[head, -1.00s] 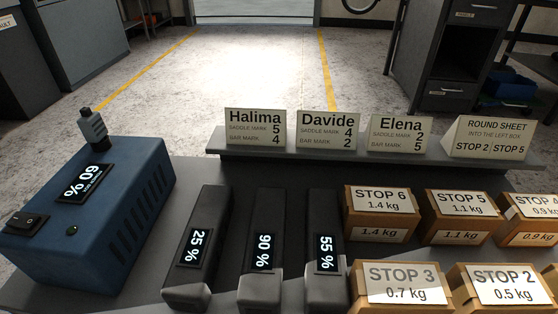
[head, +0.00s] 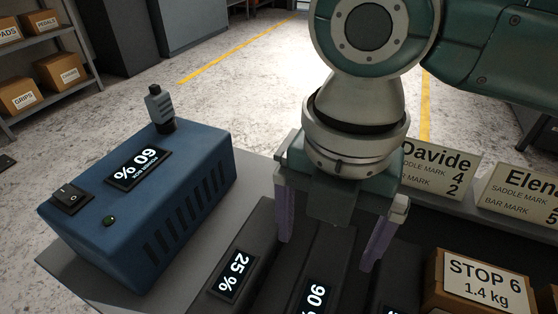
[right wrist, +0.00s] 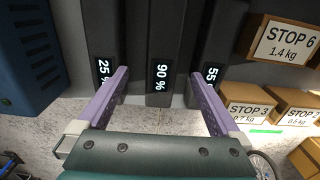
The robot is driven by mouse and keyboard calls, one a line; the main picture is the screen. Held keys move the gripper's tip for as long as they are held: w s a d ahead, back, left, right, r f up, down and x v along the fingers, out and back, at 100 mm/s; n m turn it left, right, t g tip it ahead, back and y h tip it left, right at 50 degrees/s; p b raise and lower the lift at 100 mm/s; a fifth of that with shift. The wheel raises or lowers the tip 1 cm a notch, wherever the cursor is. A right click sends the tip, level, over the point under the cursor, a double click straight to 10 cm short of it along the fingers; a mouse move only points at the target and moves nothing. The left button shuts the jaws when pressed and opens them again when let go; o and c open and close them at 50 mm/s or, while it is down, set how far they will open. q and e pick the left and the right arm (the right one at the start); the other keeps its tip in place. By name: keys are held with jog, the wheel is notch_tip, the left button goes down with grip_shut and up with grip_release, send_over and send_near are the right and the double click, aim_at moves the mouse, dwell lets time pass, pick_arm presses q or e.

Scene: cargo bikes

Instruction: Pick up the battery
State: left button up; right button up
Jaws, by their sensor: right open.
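Three dark batteries lie side by side on the table: one reading 25 % (head: 236,273), one reading 90 % (head: 318,288), and one reading 55 %, mostly cut off in the head view but clearer in the right wrist view (right wrist: 216,40). My right gripper (head: 327,250) is open and points down over the 90 % battery. In the right wrist view its two purple fingers (right wrist: 160,73) stand on either side of that battery, apart from it. I cannot tell how far down the fingertips reach. My left gripper is not in view.
A blue charger box (head: 150,205) reading 60 %, with a grey plug on top, stands left of the batteries. Labelled cartons such as STOP 6 (head: 480,285) are close on the right. Name cards (head: 440,170) stand on a ledge behind.

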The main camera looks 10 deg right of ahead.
jog(key=b, duration=0.2)
send_over(319, 284)
jog(key=f, duration=0.4)
jog(key=shift+w, duration=0.3)
jog(key=f+b, duration=0.1)
jog(key=f, duration=0.1)
jog(key=f+b, duration=0.1)
jog(key=f, duration=0.1)
jog(key=f+b, duration=0.1)
jog(key=f, duration=0.1)
jog(key=shift+s, duration=0.35)
jog(key=shift+r, duration=0.1)
jog(key=shift+c, duration=0.4)
jog(key=shift+c, duration=0.7)
grip_shut()
jog(key=shift+r, duration=0.15)
